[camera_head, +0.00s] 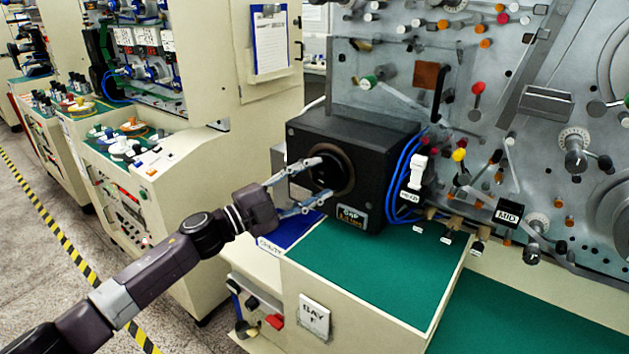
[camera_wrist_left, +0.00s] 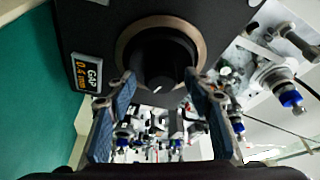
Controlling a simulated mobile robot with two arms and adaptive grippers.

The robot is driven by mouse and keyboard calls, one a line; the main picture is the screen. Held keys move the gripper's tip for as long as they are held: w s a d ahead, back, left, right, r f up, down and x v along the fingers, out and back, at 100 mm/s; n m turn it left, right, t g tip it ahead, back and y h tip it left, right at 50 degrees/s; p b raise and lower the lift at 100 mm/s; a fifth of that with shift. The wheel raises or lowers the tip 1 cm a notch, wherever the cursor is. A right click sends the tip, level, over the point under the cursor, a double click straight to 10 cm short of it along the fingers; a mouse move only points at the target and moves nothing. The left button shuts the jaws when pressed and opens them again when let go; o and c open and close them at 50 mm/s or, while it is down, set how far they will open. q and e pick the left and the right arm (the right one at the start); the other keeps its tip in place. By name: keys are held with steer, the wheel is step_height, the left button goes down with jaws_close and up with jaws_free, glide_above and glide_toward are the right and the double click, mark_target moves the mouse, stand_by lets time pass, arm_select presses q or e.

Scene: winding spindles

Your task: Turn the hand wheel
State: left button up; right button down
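The hand wheel (camera_head: 328,172) is a round black knob in a brownish ring on the face of a black box (camera_head: 378,165). In the left wrist view the knob (camera_wrist_left: 163,62) is near the top middle, with a small white mark on it. A label on the box reads "GAP 0.4 mm" (camera_wrist_left: 88,74). My left gripper (camera_head: 318,178) is open in front of the knob, one fingertip toward its upper side and one toward its lower side. In the left wrist view the fingertips (camera_wrist_left: 160,80) flank the knob's near end; contact cannot be told. My right gripper is not in view.
The box stands on a green-topped bench (camera_head: 375,270) with a blue patch (camera_head: 287,232). Blue cables (camera_head: 403,178) run beside the box. A grey panel (camera_head: 545,130) with spindles and coloured knobs rises at right. A cream cabinet (camera_head: 262,110) stands behind. Open floor lies at left.

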arm_select(q)
steer(key=v, duration=1.2)
